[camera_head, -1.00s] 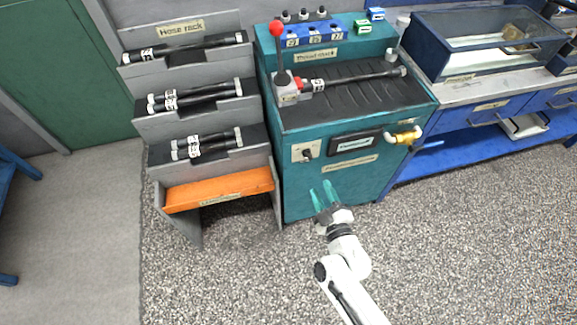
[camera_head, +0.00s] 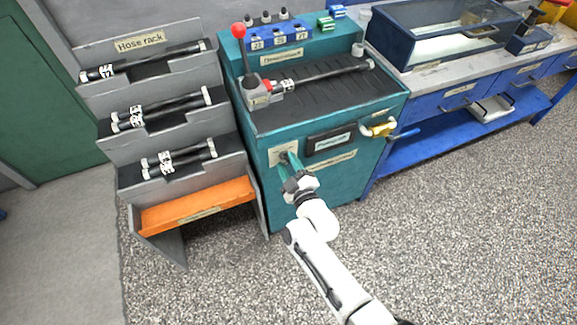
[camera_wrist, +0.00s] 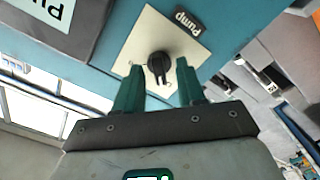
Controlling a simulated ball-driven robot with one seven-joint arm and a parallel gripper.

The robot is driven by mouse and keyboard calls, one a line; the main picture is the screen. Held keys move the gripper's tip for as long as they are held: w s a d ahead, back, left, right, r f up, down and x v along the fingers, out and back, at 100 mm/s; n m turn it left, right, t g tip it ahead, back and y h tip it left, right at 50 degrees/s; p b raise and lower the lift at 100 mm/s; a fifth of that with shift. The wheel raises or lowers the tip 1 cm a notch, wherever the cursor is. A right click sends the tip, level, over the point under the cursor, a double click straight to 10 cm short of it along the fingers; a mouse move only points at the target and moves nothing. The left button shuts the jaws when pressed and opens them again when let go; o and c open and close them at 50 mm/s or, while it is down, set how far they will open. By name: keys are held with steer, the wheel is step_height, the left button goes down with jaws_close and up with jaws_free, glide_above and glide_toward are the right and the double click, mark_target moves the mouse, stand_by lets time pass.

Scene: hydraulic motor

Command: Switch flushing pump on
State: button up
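The pump switch is a black rotary knob (camera_wrist: 159,66) on a cream plate (camera_wrist: 190,48) with a black "Pump" label (camera_wrist: 188,22) in the wrist view. The plate also shows on the front of the teal test stand (camera_head: 330,185) in the head view, partly hidden by my gripper. My gripper (camera_wrist: 158,76) is open, its two green fingers on either side of the knob, with gaps visible between fingers and knob. In the head view my gripper (camera_head: 287,163) reaches to the plate. I cannot tell whether the fingertips touch the plate.
A hose rack (camera_head: 160,110) with an orange tray stands at left. A red-knobbed lever (camera_head: 239,32) rises from the stand top. Speckled floor in front is clear.

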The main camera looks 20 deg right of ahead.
jaws_close()
stand_by(0.4)
steer(key=shift+m, duration=0.3)
steer(key=m, duration=0.3)
steer(key=shift+m, duration=0.3)
steer(key=m+b, duration=0.1)
steer(key=m, duration=0.3)
steer(key=shift+d+m, duration=0.1)
steer(key=shift+m, duration=0.2)
steer(key=m+b, duration=0.1)
steer(key=m, duration=0.3)
steer(key=m+b, duration=0.1)
steer(key=m, duration=0.4)
